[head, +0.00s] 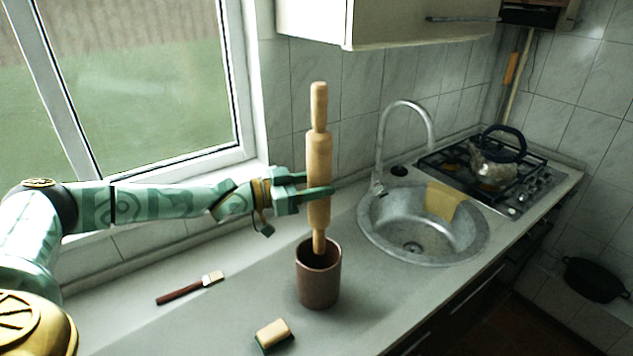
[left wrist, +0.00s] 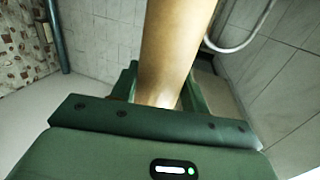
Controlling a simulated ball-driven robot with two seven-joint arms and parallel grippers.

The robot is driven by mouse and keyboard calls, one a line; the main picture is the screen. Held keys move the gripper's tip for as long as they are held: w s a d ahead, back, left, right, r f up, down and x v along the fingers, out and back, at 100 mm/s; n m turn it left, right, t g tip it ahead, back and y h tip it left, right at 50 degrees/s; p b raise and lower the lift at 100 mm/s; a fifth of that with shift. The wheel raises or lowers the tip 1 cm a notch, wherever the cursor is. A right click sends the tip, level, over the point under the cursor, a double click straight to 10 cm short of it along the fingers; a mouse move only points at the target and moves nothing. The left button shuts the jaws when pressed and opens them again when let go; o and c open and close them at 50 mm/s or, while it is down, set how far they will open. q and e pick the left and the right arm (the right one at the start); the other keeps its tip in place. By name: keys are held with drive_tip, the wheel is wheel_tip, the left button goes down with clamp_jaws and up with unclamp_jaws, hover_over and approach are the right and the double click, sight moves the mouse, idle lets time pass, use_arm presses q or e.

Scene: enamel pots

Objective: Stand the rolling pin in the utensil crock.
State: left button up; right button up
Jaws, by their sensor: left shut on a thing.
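The wooden rolling pin (head: 319,150) stands upright in the head view, with its lower handle inside the mouth of the brown utensil crock (head: 319,284). Whether that handle touches the crock's bottom is hidden by the crock wall. My left gripper (head: 318,191) is shut on the body of the rolling pin, coming in from the left above the crock. In the left wrist view the pin (left wrist: 168,50) rises between the green fingers. The crock stands upright on the counter. My right gripper is not in view.
A brush (head: 190,288) and a sponge-like block (head: 273,335) lie on the counter (head: 225,325) near the crock. The sink (head: 375,240) with its tall faucet (head: 405,105) and yellow cloth (head: 440,200) is to the right. A kettle (head: 495,165) stands on the stove. A wall cabinet (head: 400,22) hangs above.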

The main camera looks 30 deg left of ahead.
sight(309, 219)
use_arm(q)
drive_tip(key=shift+f+b, duration=3.7)
drive_tip(key=shift+f, duration=0.9)
drive_tip(key=shift+r, duration=0.1)
drive_tip(key=o, duration=1.4)
drive_tip(key=shift+c, duration=0.2)
drive_tip(key=shift+o, duration=0.6)
drive_tip(key=shift+s, duration=0.1)
drive_tip(key=b+v, duration=0.1)
drive_tip(key=v, duration=1.5)
